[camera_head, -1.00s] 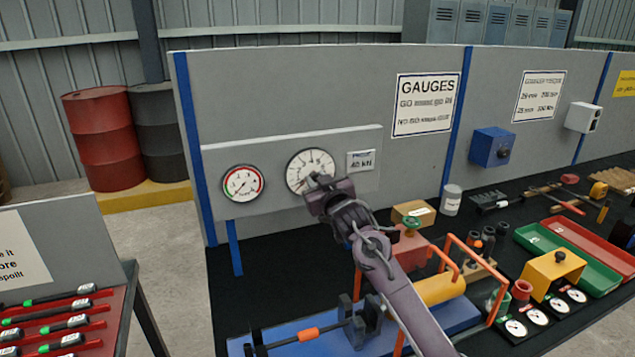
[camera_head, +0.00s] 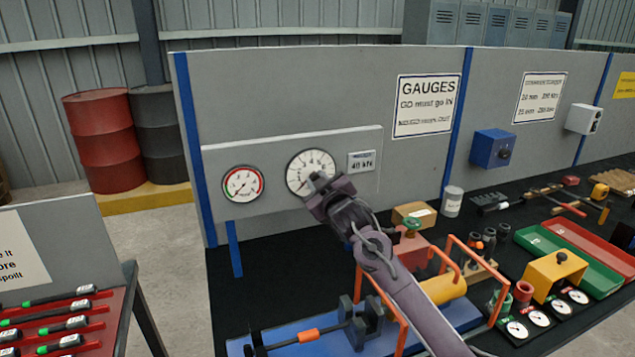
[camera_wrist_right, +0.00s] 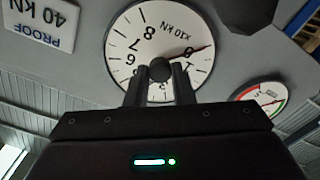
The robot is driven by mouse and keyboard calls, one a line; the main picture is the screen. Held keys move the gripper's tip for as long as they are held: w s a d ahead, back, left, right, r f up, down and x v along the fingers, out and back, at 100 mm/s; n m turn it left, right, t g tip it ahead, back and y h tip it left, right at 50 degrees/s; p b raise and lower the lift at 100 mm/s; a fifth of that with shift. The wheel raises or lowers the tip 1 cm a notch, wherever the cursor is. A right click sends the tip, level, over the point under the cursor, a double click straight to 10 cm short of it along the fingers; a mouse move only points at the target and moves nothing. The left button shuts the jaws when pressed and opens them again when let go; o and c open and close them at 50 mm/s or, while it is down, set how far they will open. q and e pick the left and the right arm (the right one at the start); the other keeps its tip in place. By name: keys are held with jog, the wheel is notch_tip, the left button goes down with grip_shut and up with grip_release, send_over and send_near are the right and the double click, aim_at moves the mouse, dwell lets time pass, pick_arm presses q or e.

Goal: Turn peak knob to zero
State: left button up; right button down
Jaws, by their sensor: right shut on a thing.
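The large white round gauge (camera_head: 301,168) is on the grey panel, and it fills the upper middle of the right wrist view (camera_wrist_right: 125,45). A dark round knob (camera_wrist_right: 160,70) is at its centre. A red-tipped needle (camera_wrist_right: 203,50) points to the upper right of the dial in that upside-down view. My right gripper (camera_head: 318,181) reaches up to the gauge from below right. Its two fingers (camera_wrist_right: 160,78) are shut on the knob, one on each side. The gripper hides the lower part of the dial. My left gripper is not in view.
A smaller gauge with a red and green rim (camera_head: 243,185) is left of the large one. A "40 kN" label (camera_head: 362,161) is at its right. Below, a blue-based rig (camera_head: 290,345) with an orange frame (camera_head: 398,318) stands under my right arm.

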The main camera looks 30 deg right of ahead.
jog(key=shift+a+f, duration=0.1)
jog(key=shift+f, duration=0.25)
jog(key=c, duration=1.5)
grip_release()
jog(key=shift+o, duration=1.2)
jog(key=shift+r, duration=0.2)
jog(key=shift+s, duration=0.15)
jog(key=shift+b+v, duration=1.25)
jog(key=shift+v, duration=2.55)
